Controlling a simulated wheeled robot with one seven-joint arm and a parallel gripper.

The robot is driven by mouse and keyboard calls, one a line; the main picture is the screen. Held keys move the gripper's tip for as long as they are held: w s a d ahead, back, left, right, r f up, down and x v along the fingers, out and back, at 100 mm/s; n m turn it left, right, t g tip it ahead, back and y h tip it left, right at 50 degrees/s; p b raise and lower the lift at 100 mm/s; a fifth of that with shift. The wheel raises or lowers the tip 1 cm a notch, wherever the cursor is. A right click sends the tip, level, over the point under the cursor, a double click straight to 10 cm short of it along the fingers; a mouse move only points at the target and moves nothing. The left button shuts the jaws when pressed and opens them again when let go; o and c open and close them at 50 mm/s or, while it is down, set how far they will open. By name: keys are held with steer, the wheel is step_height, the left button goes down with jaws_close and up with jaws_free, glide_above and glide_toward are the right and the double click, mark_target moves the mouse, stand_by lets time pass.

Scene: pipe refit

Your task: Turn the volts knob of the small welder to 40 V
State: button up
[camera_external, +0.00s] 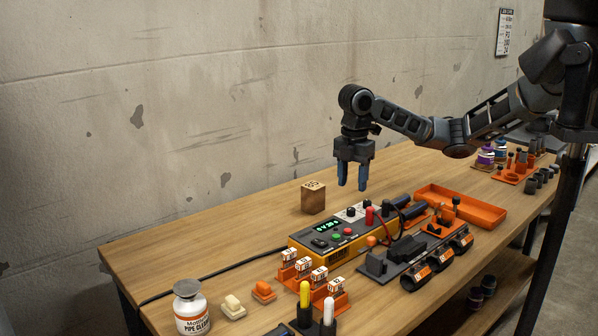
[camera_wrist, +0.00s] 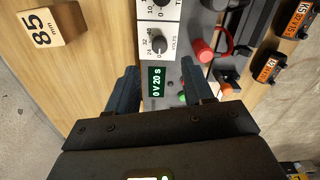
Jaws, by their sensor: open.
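The small welder (camera_external: 318,250) is a yellow and grey box on the bench, with a lit green display (camera_external: 326,226). In the wrist view the display (camera_wrist: 156,82) reads about "0 V 20 S". The dark round volts knob (camera_wrist: 158,44) sits on a white plate labelled VOLTS, just beyond the display; its exact pointer setting is too small to tell. My gripper (camera_external: 352,187) is open and empty, pointing down above the welder, apart from it. In the wrist view its two fingers (camera_wrist: 158,80) stand either side of the display, short of the volts knob.
Another knob (camera_wrist: 161,3) is cut off at the wrist view's top. A red plug (camera_wrist: 203,51) with cables is right of the volts knob. A wooden block (camera_external: 313,198) marked 85 stands behind the welder. An orange tray (camera_external: 470,209) lies to the right.

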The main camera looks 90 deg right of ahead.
mark_target(353, 210)
step_height(353, 210, down, 8)
steer(key=shift+r, duration=0.2)
stand_by(0.3)
jaws_close()
stand_by(0.3)
